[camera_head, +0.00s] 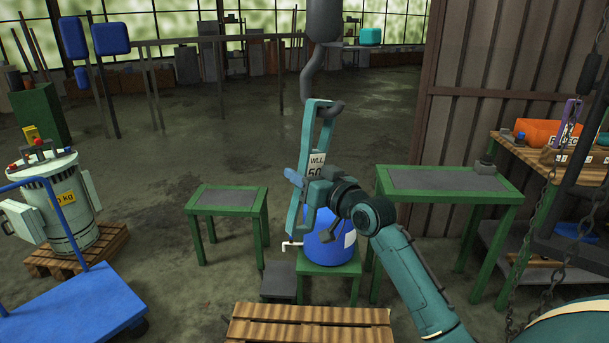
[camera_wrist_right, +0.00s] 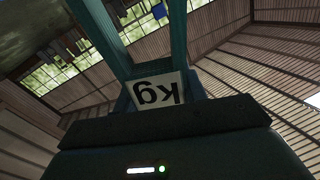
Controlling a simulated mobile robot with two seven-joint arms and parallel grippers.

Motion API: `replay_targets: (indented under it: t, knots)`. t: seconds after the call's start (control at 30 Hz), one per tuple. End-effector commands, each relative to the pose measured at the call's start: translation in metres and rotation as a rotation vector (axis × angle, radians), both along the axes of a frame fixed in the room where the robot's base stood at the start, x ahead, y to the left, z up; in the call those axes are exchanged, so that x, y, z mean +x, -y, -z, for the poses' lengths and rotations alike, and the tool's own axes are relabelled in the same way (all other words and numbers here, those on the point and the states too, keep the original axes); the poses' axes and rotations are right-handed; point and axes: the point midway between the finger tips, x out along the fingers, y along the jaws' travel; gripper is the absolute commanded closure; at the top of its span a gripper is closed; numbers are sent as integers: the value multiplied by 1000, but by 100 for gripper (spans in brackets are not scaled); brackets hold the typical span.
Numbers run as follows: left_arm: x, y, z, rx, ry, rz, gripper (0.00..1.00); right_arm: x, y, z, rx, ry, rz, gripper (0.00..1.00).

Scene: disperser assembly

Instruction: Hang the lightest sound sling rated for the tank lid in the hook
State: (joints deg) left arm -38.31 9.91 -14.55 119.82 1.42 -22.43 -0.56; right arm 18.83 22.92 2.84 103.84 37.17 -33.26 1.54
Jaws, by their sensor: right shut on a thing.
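A teal sling (camera_head: 297,205) hangs as a long upright loop with a white tag (camera_head: 317,165) reading "WLL 50", partly covered. My right gripper (camera_head: 312,188) is shut on it at mid-height. The dark hook (camera_head: 308,88) comes down from above. The sling's top end overlaps the hook's curved tip; I cannot tell whether it rests inside the hook. In the right wrist view the sling's teal strands (camera_wrist_right: 104,35) rise above the tag (camera_wrist_right: 158,91), which shows "kg" upside down. The tank (camera_head: 66,215) with its pale lid (camera_head: 42,166) stands at the left. My left gripper is out of view.
A blue drum (camera_head: 328,248) stands on a low green stand below the sling. Green tables stand left (camera_head: 228,197) and right (camera_head: 440,182). A purple sling (camera_head: 568,118) hangs at the right near an orange bin (camera_head: 535,131). A blue cart (camera_head: 75,310) and wooden pallet (camera_head: 310,325) are in front.

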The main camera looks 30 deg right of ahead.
Motion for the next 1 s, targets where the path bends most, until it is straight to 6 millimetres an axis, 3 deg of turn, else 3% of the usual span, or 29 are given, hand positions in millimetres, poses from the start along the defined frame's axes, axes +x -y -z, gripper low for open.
replay_targets:
  t: [0.03,0.07,0.37,0.8,1.0]
  knots:
    - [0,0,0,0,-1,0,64,0,0,-2,0,5,1,96]
    - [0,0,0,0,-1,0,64,0,0,-2,0,5,1,58]
    - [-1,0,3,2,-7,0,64,0,0,-1,-1,2,0,33]
    - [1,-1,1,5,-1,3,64,0,0,1,1,-2,0,33]
    - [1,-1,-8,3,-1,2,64,-3,1,-16,1,1,0,33]
